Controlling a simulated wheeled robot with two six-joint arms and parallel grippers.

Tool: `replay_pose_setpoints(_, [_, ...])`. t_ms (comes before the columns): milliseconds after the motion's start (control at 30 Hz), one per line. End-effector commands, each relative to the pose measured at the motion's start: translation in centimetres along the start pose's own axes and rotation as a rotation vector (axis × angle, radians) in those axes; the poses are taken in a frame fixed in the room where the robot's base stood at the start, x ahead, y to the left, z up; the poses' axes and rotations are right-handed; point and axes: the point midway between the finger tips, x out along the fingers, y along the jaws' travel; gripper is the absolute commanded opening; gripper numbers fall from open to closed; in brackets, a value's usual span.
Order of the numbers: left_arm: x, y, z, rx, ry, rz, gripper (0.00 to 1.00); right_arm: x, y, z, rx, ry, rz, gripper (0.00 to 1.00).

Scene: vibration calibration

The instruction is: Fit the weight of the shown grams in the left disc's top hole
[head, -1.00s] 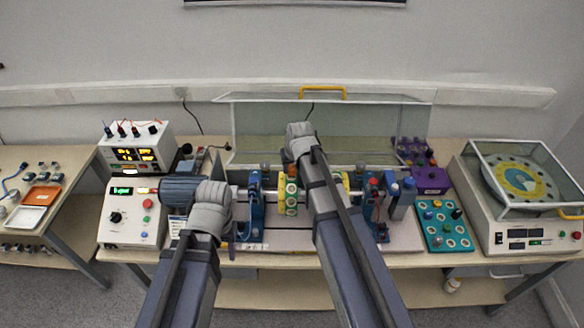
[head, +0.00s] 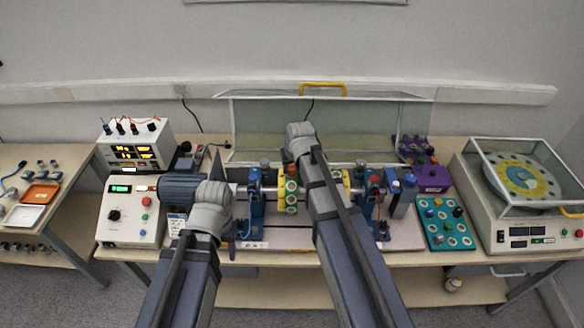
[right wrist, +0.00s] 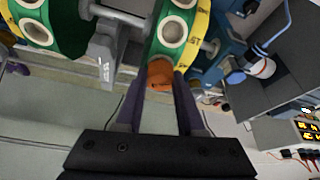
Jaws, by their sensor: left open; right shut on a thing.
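The left disc (head: 288,192), green with a yellow rim and pale ringed holes, stands on the shaft in the middle of the rig. It also shows in the right wrist view (right wrist: 173,32). My right gripper (right wrist: 160,82) is shut on an orange weight (right wrist: 160,73) at the disc's top edge, which lies low in this upturned view. I cannot tell how far the weight sits in a hole. My right arm covers part of the right disc (head: 342,188). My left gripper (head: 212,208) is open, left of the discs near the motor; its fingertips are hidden.
A teal tray (head: 462,240) of weights and a purple rack (head: 432,180) stand right of the rig. A glass-lidded machine (head: 520,235) is at far right. A control box (head: 125,232) and a lit display unit (head: 137,152) stand left. A raised clear guard (head: 370,118) is behind.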

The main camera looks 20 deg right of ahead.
Motion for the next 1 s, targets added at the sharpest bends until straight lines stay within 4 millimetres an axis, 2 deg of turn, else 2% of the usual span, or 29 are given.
replay_pose_setpoints(400, [0.63, 0.06, -0.04, 0.0, 0.0, 0.0, 0.5, 0.59, 0.0, 0.24, 0.0, 0.0, 0.0, 0.0])
replay_pose_setpoints(433, [0.54, 0.05, -0.03, 0.0, 0.0, 0.0, 0.5, 0.5, 0.0, 0.21, 0.0, 0.0, 0.0, 0.41])
replay_pose_setpoints(700, [0.53, 0.05, -0.03, 0.0, 0.0, 0.0, 0.5, 0.49, 0.0, 0.21, 0.0, 0.0, 0.0, 0.71])
replay_pose_setpoints(1000, [0.53, 0.04, -0.03, 0.003, 0.0, -0.001, 0.5, 0.49, 0.0, 0.21, 0.0, 0.0, 0.0, 0.72])
